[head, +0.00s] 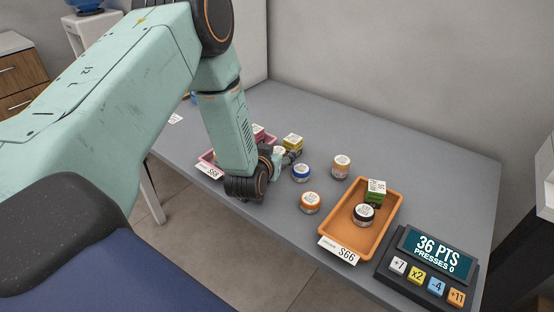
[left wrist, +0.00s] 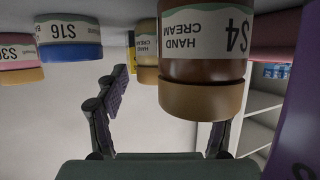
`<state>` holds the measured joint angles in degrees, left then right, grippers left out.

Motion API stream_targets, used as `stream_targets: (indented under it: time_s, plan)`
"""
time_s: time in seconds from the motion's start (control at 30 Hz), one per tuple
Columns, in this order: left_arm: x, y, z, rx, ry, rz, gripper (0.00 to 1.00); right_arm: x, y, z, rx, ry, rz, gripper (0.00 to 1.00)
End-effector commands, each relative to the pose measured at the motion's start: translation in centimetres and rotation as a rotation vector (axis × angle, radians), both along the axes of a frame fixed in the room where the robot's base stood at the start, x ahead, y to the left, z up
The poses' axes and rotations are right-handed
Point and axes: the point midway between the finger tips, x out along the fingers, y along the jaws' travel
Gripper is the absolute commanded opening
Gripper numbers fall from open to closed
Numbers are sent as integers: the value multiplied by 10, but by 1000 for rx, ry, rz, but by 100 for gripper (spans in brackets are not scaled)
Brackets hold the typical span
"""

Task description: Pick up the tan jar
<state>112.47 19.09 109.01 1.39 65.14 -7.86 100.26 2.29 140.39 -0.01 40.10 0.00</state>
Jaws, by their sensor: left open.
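A brown jar with a tan lid and an "S4 Hand Cream" label (left wrist: 200,98) fills the middle of the left wrist view, upside down there, close up between the finger lines. A smaller jar with a tan lid (left wrist: 147,74) shows partly behind it. In the head view my left gripper (head: 289,158) is low over the counter, mostly hidden behind my arm, beside a partly hidden pale jar (head: 279,151). Its fingers are spread in the left wrist view (left wrist: 166,112). I cannot tell whether they touch the brown jar. My right gripper is not in view.
An orange tray (head: 335,235), a pink tray (head: 207,157) and a button console (head: 428,268) are on the counter. The back right counter is clear.

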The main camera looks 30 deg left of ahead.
Motion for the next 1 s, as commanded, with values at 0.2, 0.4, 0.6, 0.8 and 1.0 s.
stream_targets:
  time_s: [0.2, 0.4, 0.6, 0.8, 1.0]
  plan:
    - [10, 3, -3, 0, -1, 0, 69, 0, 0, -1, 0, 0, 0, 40]
    - [10, 3, -3, 0, 0, 0, 64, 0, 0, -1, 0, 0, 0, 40]
    - [10, 3, -3, 0, 0, 0, 47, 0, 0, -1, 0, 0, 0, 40]
    - [10, 3, -3, 0, 0, 0, 30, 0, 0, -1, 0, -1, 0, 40]
    - [10, 3, -3, 0, 0, 0, 13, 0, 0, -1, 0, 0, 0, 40]
